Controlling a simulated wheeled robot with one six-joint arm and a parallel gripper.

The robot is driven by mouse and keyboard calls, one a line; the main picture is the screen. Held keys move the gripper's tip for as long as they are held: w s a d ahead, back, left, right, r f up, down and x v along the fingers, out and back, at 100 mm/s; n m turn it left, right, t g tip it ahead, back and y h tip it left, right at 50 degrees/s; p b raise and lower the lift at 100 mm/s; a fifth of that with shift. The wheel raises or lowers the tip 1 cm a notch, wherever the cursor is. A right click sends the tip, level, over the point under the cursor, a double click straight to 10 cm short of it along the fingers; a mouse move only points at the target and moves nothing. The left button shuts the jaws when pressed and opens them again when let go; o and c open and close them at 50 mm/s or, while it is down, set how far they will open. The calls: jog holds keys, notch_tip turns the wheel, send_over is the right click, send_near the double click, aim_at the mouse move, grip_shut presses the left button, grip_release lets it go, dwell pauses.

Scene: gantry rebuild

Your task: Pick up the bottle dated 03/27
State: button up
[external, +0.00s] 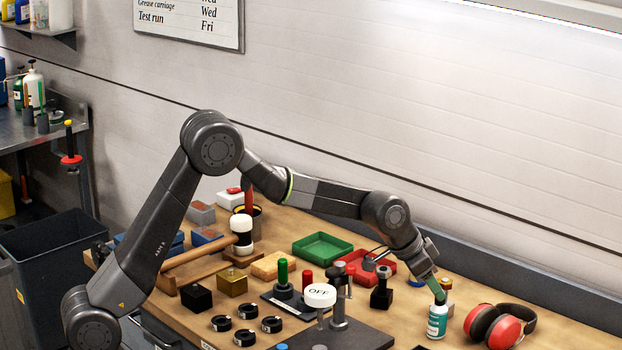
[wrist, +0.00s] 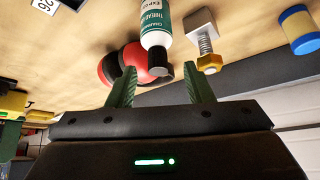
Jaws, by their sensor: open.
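A white and teal bottle (external: 437,323) with a black cap stands upright near the right of the bench. In the wrist view the bottle (wrist: 158,25) shows upside down, its cap toward my fingers. Its label is partly cut off and I cannot read a date. My gripper (external: 438,291) points down at the bottle's top, tilted, with green fingers. In the wrist view my gripper (wrist: 160,84) is open and empty, the fingers spread to either side of the cap. I cannot tell whether a finger touches the cap.
Red and black earmuffs (external: 499,326) lie right of the bottle. A bolt with a nut (wrist: 205,45) and a blue and yellow cylinder (wrist: 299,30) stand close by. A green tray (external: 322,248) and a red tray (external: 366,264) lie further back. A black bin (external: 50,265) stands left.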

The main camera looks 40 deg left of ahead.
aim_at(444, 301)
jog(key=shift+p+x, duration=1.05)
jog(key=shift+x, duration=1.7)
jog(key=shift+d+r, duration=0.1)
jog(key=shift+d, duration=0.05)
grip_shut()
